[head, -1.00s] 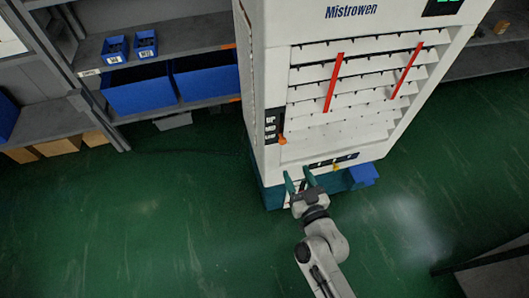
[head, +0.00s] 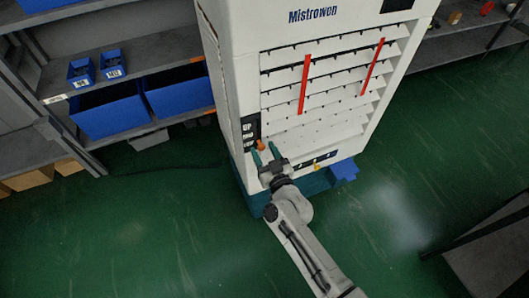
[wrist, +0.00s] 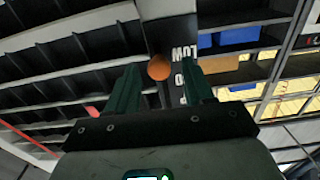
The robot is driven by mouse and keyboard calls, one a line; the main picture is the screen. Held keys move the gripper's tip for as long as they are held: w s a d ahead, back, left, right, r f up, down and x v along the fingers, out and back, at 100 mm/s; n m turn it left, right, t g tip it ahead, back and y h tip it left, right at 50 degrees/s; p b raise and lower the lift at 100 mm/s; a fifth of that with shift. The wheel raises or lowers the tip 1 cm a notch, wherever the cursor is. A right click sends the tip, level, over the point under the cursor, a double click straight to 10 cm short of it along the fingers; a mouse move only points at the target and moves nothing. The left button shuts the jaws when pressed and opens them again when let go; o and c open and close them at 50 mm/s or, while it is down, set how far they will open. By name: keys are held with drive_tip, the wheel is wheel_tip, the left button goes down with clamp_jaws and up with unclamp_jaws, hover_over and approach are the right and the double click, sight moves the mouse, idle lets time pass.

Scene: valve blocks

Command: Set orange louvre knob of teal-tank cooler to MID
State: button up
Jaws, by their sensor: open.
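The white cooler (head: 228,95) stands on a teal tank (head: 317,185). Its orange louvre knob (head: 262,145) sits at the lower left of the front. A black label strip (head: 249,132) is left of it, and the knob is nearest the strip's lowest label. My gripper (head: 264,151) is open, its teal fingertips just below the knob in the head view. In the wrist view the round orange knob (wrist: 158,67) shows between the two open fingers. I cannot tell whether a finger touches it. The label text is upside down and partly hidden in the wrist view.
Slanted white louvres (head: 330,90) with two red strips fill the cooler front. A blue box-like part (head: 344,170) juts out low at the right. Shelves with blue bins (head: 105,105) stand at the left. The green floor in front is clear.

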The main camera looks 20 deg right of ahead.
clamp_jaws()
idle(0.6)
